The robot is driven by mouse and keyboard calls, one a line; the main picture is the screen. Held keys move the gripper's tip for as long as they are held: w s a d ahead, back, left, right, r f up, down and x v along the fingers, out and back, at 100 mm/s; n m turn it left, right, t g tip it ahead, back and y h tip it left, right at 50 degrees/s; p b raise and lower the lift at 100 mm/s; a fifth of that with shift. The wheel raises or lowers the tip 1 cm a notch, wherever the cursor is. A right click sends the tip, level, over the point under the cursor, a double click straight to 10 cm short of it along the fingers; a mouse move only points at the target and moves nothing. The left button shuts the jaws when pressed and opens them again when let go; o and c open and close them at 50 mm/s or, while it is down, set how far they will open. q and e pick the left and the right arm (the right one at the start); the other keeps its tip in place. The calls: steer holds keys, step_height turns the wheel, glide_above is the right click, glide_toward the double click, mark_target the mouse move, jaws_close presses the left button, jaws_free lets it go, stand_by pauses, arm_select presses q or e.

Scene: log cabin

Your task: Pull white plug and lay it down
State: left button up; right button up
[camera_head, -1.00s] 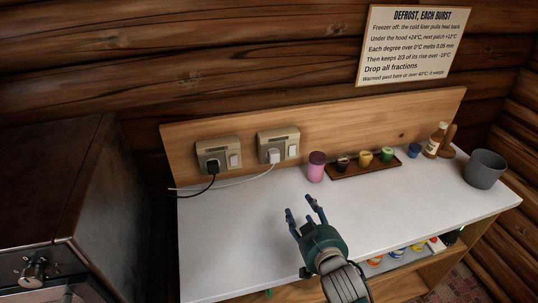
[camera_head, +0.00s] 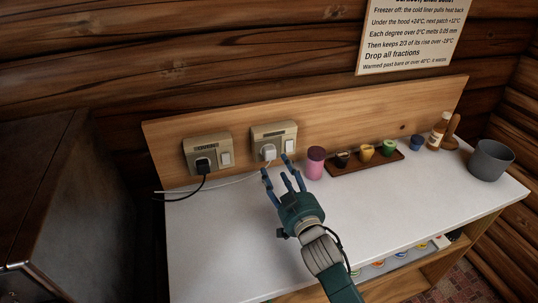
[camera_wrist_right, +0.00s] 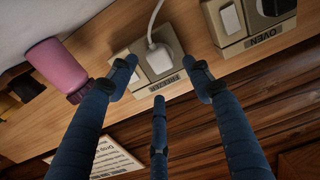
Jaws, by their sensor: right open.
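The white plug (camera_head: 269,152) sits in the right-hand wall outlet (camera_head: 273,139), with a white cord running down and left over the counter. In the right wrist view the white plug (camera_wrist_right: 159,59) is in the outlet labelled FREEZER (camera_wrist_right: 176,84), between my spread fingers. My right gripper (camera_head: 279,172) is open and empty, its fingertips just in front of and below the plug; I cannot tell whether any finger touches the outlet plate. My left gripper is not in view.
A black plug (camera_head: 203,164) sits in the left outlet, labelled OVEN in the wrist view. A pink jar (camera_head: 315,163) stands close right of my gripper, beside a brown tray (camera_head: 341,170) with small cups. The white counter (camera_head: 220,240) is clear at left.

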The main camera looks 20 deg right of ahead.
mark_target(271, 156)
steer(key=w+b, duration=0.1)
steer(key=w, duration=0.4)
steer(key=shift+w, duration=0.45)
steer(key=shift+w+a, duration=0.1)
steer(key=shift+w, duration=0.45)
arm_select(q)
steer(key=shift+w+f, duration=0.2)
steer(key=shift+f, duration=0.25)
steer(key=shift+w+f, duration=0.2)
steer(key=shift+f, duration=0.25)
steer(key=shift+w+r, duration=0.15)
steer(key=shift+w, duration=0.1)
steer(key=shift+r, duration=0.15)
arm_select(e)
jaws_close()
steer(key=shift+o, duration=1.5)
jaws_free()
